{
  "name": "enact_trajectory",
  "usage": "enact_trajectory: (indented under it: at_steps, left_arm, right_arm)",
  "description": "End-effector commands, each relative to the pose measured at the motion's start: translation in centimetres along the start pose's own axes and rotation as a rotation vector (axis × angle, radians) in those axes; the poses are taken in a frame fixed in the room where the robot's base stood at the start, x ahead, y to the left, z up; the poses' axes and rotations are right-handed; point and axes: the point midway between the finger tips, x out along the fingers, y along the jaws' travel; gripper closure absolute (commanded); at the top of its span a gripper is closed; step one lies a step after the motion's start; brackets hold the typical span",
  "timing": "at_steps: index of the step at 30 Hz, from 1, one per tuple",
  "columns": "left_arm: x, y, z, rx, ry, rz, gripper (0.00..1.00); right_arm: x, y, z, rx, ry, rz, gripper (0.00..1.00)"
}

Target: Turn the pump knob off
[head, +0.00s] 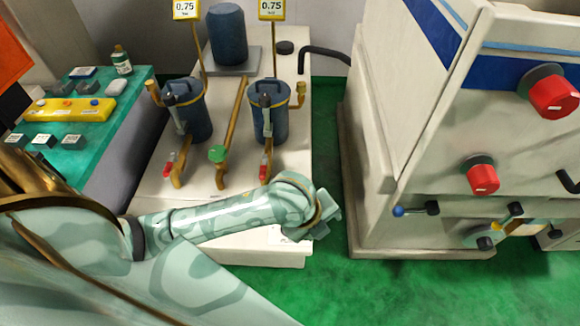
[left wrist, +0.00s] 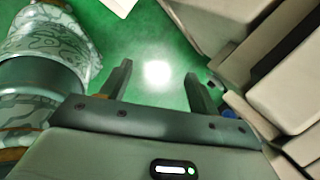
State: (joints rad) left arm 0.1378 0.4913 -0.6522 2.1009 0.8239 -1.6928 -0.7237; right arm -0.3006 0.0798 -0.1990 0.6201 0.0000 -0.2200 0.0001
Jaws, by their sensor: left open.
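Two red knobs on dark collars, an upper one (head: 555,97) and a lower one (head: 483,179), stand on the front of the pale machine cabinet at the right. Each has a white pointer mark. I cannot tell from the frames which is the pump knob. My left gripper (head: 326,214) is in front of the filter unit, left of the cabinet, touching no knob. In the left wrist view its two fingers (left wrist: 158,84) are apart and empty above green floor. My right gripper is not visible.
The pale filter unit (head: 231,248) carries blue canisters, brass pipes and red valve handles. A teal table (head: 110,122) with a yellow block (head: 68,109) stands at the left. Green floor lies open between unit and cabinet.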

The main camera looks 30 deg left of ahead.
Motion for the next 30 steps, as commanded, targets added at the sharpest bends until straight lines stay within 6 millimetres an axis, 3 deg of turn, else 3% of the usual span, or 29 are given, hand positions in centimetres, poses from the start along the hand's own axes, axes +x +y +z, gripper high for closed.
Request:
enact_trajectory:
  at_steps: [4,6,9,12,17,30]
  left_arm:
    - [1.1,-0.1,2.9,0.335,0.041,0.151,0.39]
    - [1.1,0.3,5.3,0.475,0.066,0.239,0.39]
    - [0.5,0.9,8.7,0.610,0.104,0.345,0.39]
    - [-0.1,1.3,10.7,0.672,0.136,0.402,0.39]
    - [0.8,2.0,11.5,0.698,0.157,0.427,0.39]
    - [10.5,6.7,11.4,0.696,0.159,0.427,0.39]
  right_arm:
    - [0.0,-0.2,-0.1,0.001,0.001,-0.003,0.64]
    - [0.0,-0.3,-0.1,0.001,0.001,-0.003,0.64]
    - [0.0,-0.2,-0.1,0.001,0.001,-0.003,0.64]
    - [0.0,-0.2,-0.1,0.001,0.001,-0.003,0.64]
    - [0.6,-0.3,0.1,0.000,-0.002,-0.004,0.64]
    - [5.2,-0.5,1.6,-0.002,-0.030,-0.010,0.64]
